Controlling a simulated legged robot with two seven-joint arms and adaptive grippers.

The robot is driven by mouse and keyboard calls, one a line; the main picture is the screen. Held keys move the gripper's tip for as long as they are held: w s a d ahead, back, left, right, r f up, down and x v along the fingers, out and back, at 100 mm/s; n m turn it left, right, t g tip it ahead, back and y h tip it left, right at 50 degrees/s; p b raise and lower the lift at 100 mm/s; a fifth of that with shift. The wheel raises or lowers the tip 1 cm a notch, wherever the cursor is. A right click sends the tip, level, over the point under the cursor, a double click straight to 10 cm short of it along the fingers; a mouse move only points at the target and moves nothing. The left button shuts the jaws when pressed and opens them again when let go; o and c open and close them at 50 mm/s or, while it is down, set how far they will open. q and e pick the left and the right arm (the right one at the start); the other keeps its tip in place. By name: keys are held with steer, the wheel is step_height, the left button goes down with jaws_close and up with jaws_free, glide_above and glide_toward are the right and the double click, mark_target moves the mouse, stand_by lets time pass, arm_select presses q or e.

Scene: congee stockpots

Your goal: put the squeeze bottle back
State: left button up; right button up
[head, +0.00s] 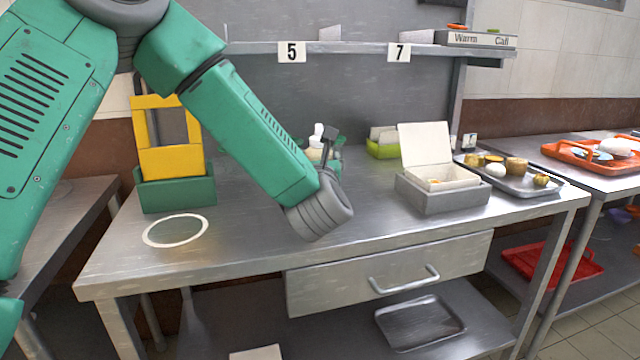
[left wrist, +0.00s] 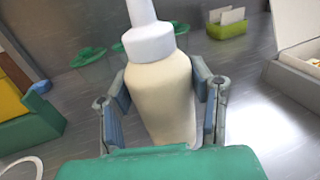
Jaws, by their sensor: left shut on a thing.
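The squeeze bottle (left wrist: 160,95) has a cream body and a white cap with a nozzle. It stands between the fingers of my left gripper (left wrist: 162,88), which is shut on it. In the head view my left gripper (head: 328,150) is over the back middle of the steel table, mostly hidden by its own arm. Only the white top of the bottle (head: 317,131) and a little cream body show there. Whether its base touches the table cannot be told. My right gripper is not in view.
A white ring (head: 178,230) is marked on the table's front left, before a green box (head: 176,194) with a yellow frame (head: 170,162). Green-topped containers (left wrist: 90,56) stand behind the bottle. An open grey box (head: 442,198) and a tray (head: 520,184) are right. The front middle is clear.

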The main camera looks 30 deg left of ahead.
arm_select(q)
step_height(320, 180, down, 4)
steer(key=shift+r+b, duration=0.2)
steer(key=shift+b, duration=0.25)
steer(key=shift+r, duration=0.1)
steer(key=o, duration=0.8)
steer(key=p+v, duration=0.1)
steer(key=v, duration=1.1)
steer(key=shift+s, duration=0.1)
